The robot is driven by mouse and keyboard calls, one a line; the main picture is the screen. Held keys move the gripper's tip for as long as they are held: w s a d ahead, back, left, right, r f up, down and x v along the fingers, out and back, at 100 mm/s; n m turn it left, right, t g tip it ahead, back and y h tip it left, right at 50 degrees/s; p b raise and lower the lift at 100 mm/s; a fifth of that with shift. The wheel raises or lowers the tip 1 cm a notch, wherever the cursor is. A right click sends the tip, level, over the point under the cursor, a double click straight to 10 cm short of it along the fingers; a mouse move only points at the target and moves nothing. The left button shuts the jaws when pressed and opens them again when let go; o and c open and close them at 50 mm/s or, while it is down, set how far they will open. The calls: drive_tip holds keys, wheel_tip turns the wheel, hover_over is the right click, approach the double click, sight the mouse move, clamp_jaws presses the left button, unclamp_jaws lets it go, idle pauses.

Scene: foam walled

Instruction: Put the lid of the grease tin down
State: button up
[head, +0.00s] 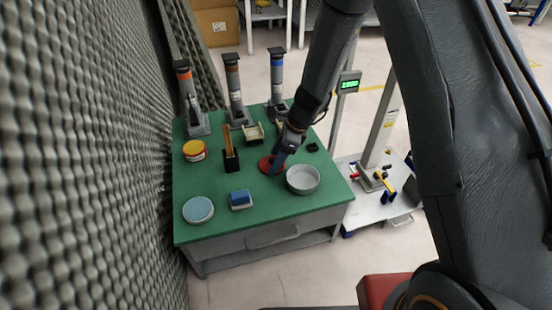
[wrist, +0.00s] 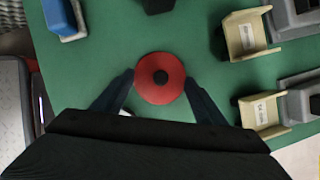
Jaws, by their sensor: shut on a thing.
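The lid is a red disc with a dark knob at its centre, and it shows in the wrist view (wrist: 147,90) between my fingers. It also shows in the head view (head: 265,164) near the middle of the green table, partly hidden by my gripper (head: 277,162). My gripper, also in the wrist view (wrist: 160,88), is shut on the lid, one finger at each side. I cannot tell whether the lid touches the table. A yellow and red tin (head: 194,151) stands at the left; I cannot tell whether it is the grease tin.
A grey round open dish (head: 303,180) stands close right of my gripper. A black holder (head: 231,161), a blue-topped block (head: 240,200) and a pale blue round thing (head: 198,210) are left of it. Upright posts line the back. A foam wall (head: 90,180) borders the left.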

drive_tip(key=o, duration=1.1)
drive_tip(key=shift+c, duration=0.2)
drive_tip(key=w+p+v, duration=0.1)
drive_tip(key=p+v, duration=0.3)
drive_tip(key=v, duration=0.8)
drive_tip(key=s+a+r+n+g+h, duration=0.1)
drive_tip(key=s+a+r+n, duration=0.2)
drive_tip(key=s+r+n, duration=0.3)
drive_tip(key=s+a+r+n, duration=0.3)
drive_tip(key=s+r+n, duration=0.15)
drive_tip(key=s, duration=0.45)
drive_tip(key=s+d+r+n+h, duration=0.1)
drive_tip(key=s+r+n, duration=0.1)
drive_tip(key=s+n, duration=0.5)
drive_tip(key=s+d+r+n+h, duration=0.1)
drive_tip(key=s+r+n, duration=0.2)
drive_tip(key=s+n, duration=0.5)
drive_tip(key=shift+s+h, duration=0.4)
drive_tip(key=shift+s, duration=0.8)
